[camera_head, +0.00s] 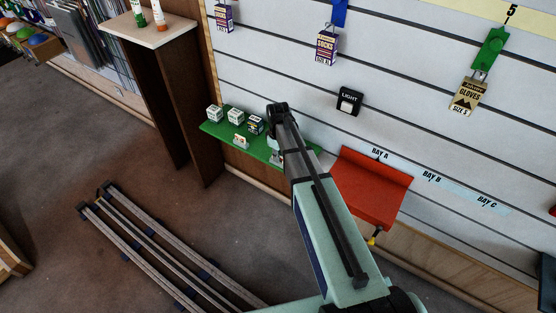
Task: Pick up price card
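A small pale card with a darker print (240,141), which looks like the price card, stands at the front edge of the green shelf (222,132) on the wall. My arm reaches up from the bottom of the view and bends down over the right part of this shelf. My gripper (275,158) is small and mostly hidden by my own arm, just right of the card and apart from it in the picture. I cannot make out its fingers or whether it holds anything.
Several small boxes (235,116) stand behind the card on the green shelf. A red shelf (369,187) is to the right, below the bay labels. A black light switch (349,100) is on the slatted wall above. A brown stand (180,90) is to the left.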

